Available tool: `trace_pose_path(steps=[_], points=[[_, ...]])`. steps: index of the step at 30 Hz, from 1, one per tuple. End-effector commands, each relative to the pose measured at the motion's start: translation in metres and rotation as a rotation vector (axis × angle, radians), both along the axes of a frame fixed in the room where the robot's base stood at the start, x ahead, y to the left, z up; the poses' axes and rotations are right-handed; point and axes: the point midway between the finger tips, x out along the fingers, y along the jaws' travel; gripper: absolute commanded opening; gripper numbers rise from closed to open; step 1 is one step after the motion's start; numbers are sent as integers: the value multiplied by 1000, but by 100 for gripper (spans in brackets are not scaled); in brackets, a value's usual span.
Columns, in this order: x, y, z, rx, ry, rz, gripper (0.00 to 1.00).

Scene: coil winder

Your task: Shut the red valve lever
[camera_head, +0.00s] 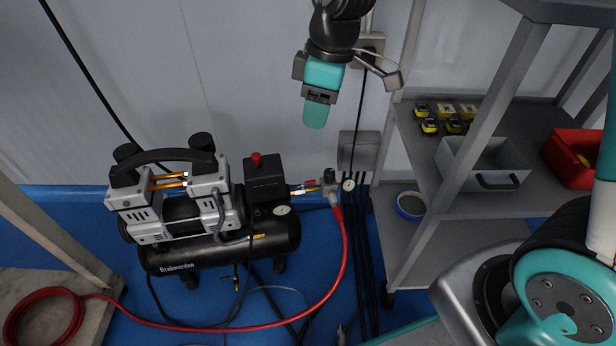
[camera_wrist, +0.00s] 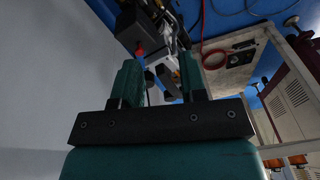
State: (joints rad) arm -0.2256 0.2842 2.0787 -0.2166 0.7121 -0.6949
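The red valve lever (camera_head: 310,182) is a small red piece on the brass outlet fitting of the black and grey compressor (camera_head: 273,233), left of the regulator (camera_head: 330,188). It is too small for its exact angle to be read. My gripper (camera_head: 316,112) hangs above and behind the fitting, fingers down, apart from it and empty. In the wrist view, my gripper (camera_wrist: 158,75) shows two teal fingers spread apart, with part of the compressor beyond them. I cannot pick out the lever in the wrist view.
A red knob (camera_head: 256,159) tops the black switch box left of the fitting. A red hose (camera_head: 340,260) runs from the regulator across the blue floor. A grey shelf rack (camera_head: 435,225) with a grey bin (camera_head: 485,190) and red bin (camera_head: 572,157) stands right. The wall is behind.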

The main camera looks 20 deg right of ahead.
Motion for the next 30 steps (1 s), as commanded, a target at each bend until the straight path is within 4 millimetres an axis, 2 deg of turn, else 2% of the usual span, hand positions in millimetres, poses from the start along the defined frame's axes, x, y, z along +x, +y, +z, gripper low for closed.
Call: trace_pose_path(steps=[1, 3, 6, 10, 14, 20, 30], points=[[26, -4, -23, -31, 3, 62, 39], [55, -11, -50, -72, -5, 151, 39], [86, -20, -84, -117, -7, 260, 39], [108, -28, -113, -154, -7, 355, 39], [115, -31, -129, -168, -5, 394, 39], [115, -31, -160, -170, -3, 401, 39], [114, -31, -240, -169, -2, 400, 39]])
